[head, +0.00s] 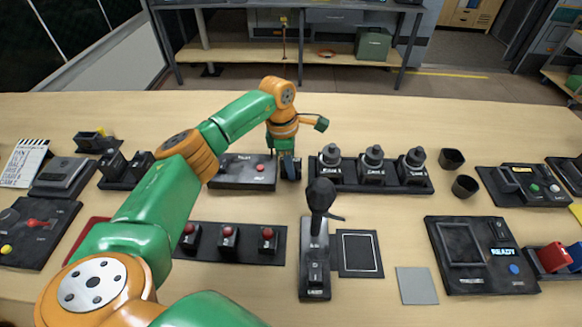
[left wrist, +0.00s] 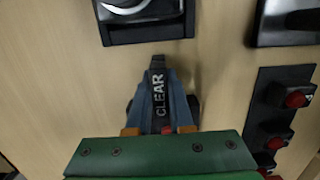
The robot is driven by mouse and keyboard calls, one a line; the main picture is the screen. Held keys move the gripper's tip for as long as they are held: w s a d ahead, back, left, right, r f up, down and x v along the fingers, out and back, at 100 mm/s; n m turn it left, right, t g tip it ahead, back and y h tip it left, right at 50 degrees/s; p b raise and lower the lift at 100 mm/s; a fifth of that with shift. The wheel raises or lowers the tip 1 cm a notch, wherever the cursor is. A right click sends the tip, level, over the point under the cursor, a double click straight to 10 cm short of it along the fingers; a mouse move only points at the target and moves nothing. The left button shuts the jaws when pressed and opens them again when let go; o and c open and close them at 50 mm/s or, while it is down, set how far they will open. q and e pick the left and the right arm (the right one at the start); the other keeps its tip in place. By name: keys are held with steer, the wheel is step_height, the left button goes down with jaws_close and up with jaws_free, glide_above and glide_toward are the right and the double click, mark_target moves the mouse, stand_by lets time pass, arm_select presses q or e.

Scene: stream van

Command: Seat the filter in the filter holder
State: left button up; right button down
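My left gripper (head: 290,168) points down just right of a black panel (head: 243,178) with a red button. In the left wrist view its blue-grey fingers (left wrist: 160,90) close on both sides of a dark narrow piece marked CLEAR (left wrist: 161,97), which appears to be the filter. No gap shows between the fingers and this piece; its lower end is hard to make out. No part is legibly marked as the filter holder, so I cannot tell which it is. A flat black framed plate (head: 360,253) and a plain grey square (head: 416,285) lie at front centre. My right gripper is not in view.
A black unit with several round knobs (head: 372,180) stands right of the gripper. An upright black stalk (head: 320,195) rises at centre. A red-button strip (head: 228,258) lies in front. Two dark cups (head: 465,187) stand at right. The table's back strip is clear.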

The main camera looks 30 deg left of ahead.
arm_select(q)
jaws_close()
steer(key=shift+r, duration=0.15)
step_height(320, 180, up, 10)
steer(key=shift+f+b, duration=0.1)
steer(key=shift+b, duration=0.65)
steer(key=shift+s, duration=0.1)
